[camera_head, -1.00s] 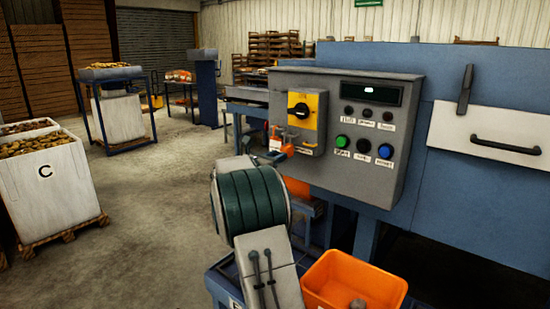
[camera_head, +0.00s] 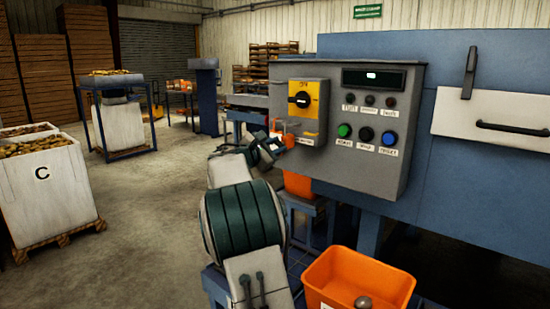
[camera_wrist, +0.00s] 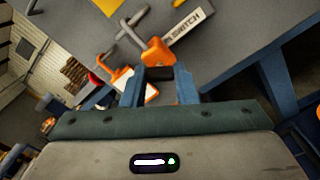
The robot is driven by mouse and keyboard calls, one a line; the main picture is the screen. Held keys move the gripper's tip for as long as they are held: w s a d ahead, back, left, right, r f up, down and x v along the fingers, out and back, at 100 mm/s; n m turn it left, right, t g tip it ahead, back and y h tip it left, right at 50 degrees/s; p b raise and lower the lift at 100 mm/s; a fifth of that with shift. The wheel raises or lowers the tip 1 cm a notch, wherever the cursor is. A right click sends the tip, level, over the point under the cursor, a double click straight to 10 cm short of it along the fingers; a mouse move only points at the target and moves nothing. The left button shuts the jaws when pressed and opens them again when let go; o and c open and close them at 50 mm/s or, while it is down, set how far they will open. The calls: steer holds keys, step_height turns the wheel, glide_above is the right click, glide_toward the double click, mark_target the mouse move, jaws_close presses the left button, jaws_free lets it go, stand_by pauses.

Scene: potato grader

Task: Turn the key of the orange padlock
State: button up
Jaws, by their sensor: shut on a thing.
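The orange padlock (camera_wrist: 157,52) shows at the centre of the wrist view, beside a label ending in "SWITCH" on the grey panel. Its grey shackle (camera_wrist: 133,22) points up and left. My gripper (camera_wrist: 160,88) is just below the padlock, its two blue fingers on either side of a dark piece at the lock's lower end, which looks like the key (camera_wrist: 158,73). The fingers hide part of the key, so its angle cannot be told. In the head view, my gripper (camera_head: 271,148) is at the panel's lower left, and the padlock (camera_head: 287,140) is small and partly hidden.
An orange and white tag (camera_wrist: 120,82) hangs left of my fingers. The grey control panel (camera_head: 388,172) carries a yellow rotary switch (camera_head: 310,116) above the lock, plus buttons and a display. An orange bin (camera_head: 355,284) stands below.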

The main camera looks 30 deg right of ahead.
steer(key=m+b, duration=0.9)
steer(key=m, duration=0.1)
steer(key=shift+m+b, duration=0.3)
steer(key=shift+m, duration=0.2)
steer(key=o, duration=1)
steer(key=v, duration=1.3)
steer(key=shift+s+a, duration=0.2)
steer(key=shift+a, duration=0.15)
